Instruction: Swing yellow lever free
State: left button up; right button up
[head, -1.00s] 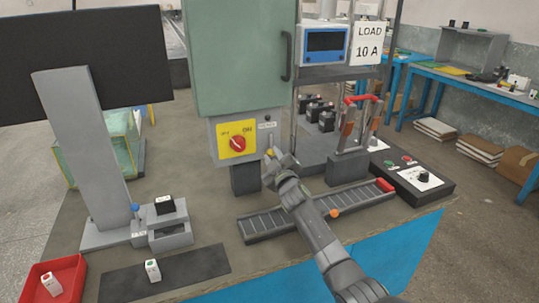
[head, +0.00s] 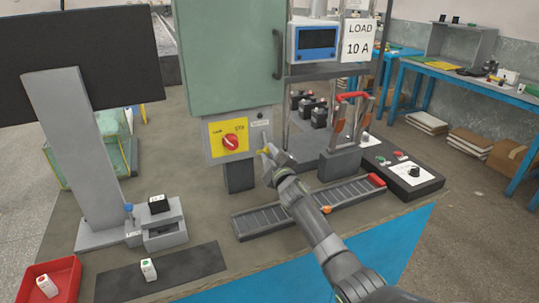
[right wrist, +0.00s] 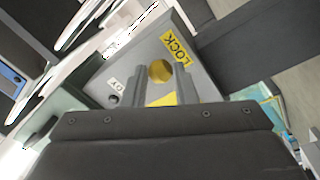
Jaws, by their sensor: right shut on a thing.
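The yellow lever (head: 264,151) is on the lower right part of the grey switch panel under the green cabinet. In the head view only a small yellow piece shows at the fingertips of my right gripper (head: 268,154). In the right wrist view the fingers (right wrist: 160,88) stand on either side of the yellow lever's round end (right wrist: 160,70), beside a yellow LOCK label (right wrist: 174,48). My right gripper is shut on the lever; its shaft is mostly hidden. The red rotary switch (head: 231,142) sits on a yellow plate left of it. My left gripper is not in view.
The green cabinet (head: 230,60) stands above the panel. Right of my gripper is a frame with a red-handled switch (head: 352,97). A slotted rail (head: 275,219) lies under my right forearm. A red tray (head: 65,275) is at the front left.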

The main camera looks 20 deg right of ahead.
jog(key=o, duration=1)
jog(key=shift+w+r, duration=0.1)
jog(key=shift+s+p, duration=0.3)
jog(key=shift+s, duration=0.05)
jog(key=s+f+p, duration=0.2)
jog(key=s+p, duration=0.3)
jog(key=s, duration=1.1)
jog(key=shift+s, duration=0.35)
